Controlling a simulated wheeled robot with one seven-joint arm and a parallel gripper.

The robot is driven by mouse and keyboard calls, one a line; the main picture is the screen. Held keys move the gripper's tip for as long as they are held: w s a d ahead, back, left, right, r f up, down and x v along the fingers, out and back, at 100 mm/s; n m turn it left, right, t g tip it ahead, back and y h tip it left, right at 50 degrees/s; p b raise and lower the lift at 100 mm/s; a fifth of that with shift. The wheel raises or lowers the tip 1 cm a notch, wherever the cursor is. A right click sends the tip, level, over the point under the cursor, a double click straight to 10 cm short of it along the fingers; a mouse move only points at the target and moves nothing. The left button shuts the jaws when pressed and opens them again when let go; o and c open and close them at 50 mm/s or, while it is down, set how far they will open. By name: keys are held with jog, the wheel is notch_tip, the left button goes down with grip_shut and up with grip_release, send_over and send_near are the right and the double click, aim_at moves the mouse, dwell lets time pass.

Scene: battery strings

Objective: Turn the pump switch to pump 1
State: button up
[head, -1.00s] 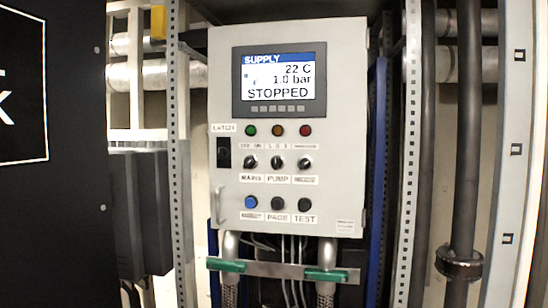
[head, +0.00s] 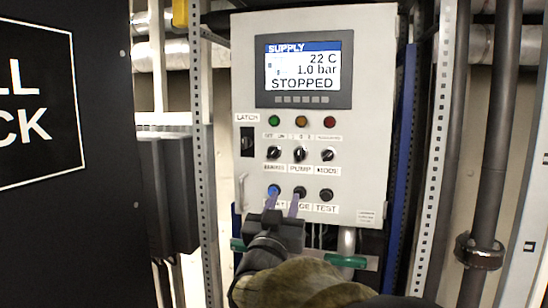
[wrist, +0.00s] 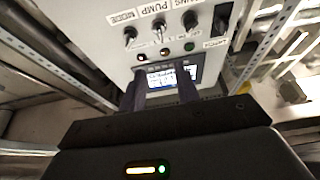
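The PUMP switch (head: 300,154) is the middle black knob in a row of three on the grey control box, above the PUMP label. Its pointer direction is too small to read surely. In the wrist view the panel is upside down, and the pump knob (wrist: 159,27) is between its two neighbours. My gripper (head: 284,199) is in front of the lower button row, below the pump switch, with its two fingers apart and nothing between them. The fingers also show apart in the wrist view (wrist: 160,88). They partly cover the lower labels.
The MAINS knob (head: 273,153) and the MODE knob (head: 327,154) flank the pump switch closely. Three lamps sit above, and the display (head: 304,72) reads STOPPED. A black LATCH switch (head: 247,142) is at left. A dark panel (head: 60,220) stands far left.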

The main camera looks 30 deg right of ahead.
aim_at(298, 155)
jog(key=p+x, duration=0.8)
jog(key=x, duration=0.8)
jog(key=shift+w+p, duration=0.2)
jog(key=shift+p, duration=0.2)
jog(key=shift+w+d+r, duration=0.15)
jog(key=shift+w+d, duration=0.25)
jog(key=shift+d, duration=0.15)
grip_shut()
